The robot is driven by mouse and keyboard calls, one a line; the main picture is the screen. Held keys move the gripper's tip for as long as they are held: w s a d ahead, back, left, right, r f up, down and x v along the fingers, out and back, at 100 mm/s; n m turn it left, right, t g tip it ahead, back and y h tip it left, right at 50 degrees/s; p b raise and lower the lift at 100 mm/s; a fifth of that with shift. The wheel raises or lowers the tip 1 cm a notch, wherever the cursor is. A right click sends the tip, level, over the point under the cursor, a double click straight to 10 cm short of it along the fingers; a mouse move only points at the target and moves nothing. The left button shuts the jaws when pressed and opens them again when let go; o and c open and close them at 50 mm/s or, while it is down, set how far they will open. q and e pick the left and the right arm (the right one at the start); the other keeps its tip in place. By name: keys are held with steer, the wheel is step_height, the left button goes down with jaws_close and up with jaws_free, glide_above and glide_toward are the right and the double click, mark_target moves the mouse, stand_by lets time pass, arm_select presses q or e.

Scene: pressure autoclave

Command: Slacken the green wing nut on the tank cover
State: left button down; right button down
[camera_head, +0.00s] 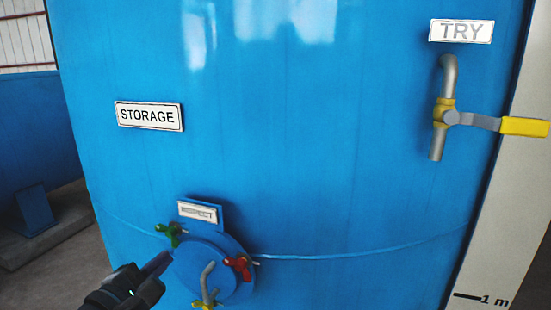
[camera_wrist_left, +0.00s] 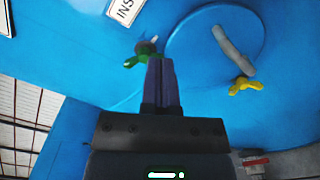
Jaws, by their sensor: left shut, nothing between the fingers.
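The green wing nut (camera_head: 172,234) sits at the upper left edge of the round blue tank cover (camera_head: 190,272). A red wing nut (camera_head: 238,267) is on the cover's right side and a yellow one (camera_head: 204,304) is at its bottom. My left gripper (camera_head: 165,258) is shut and empty, its fingertips just below the green wing nut. In the left wrist view the closed fingertips (camera_wrist_left: 160,62) are close to the green wing nut (camera_wrist_left: 141,54) and partly cover it; I cannot tell whether they touch. The yellow wing nut (camera_wrist_left: 243,86) shows there too. My right gripper is not in view.
A bent grey handle (camera_head: 207,281) sticks out from the cover. A label plate (camera_head: 198,212) stands just above it. A tap with a yellow lever (camera_head: 524,126) juts out at the upper right. The tank wall between is clear.

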mark_target(167, 232)
arm_select(q)
steer(key=x, duration=0.4)
steer(key=shift+w, duration=0.2)
steer(key=shift+w+d, duration=0.25)
steer(key=shift+w, duration=0.15)
steer(key=shift+w+a+f, duration=0.1)
steer(key=shift+w+a, duration=0.1)
steer(key=shift+a, duration=0.4)
stand_by(0.6)
steer(key=shift+a+r+p, duration=0.1)
steer(key=shift+r+p, duration=0.45)
steer(key=shift+p, duration=0.55)
steer(key=shift+w+a+r+p, duration=0.15)
steer(key=shift+a+r+p, duration=0.15)
steer(key=shift+p, duration=0.45)
steer(key=shift+a+r, duration=0.15)
steer(key=shift+r, duration=0.05)
steer(key=shift+p, duration=0.3)
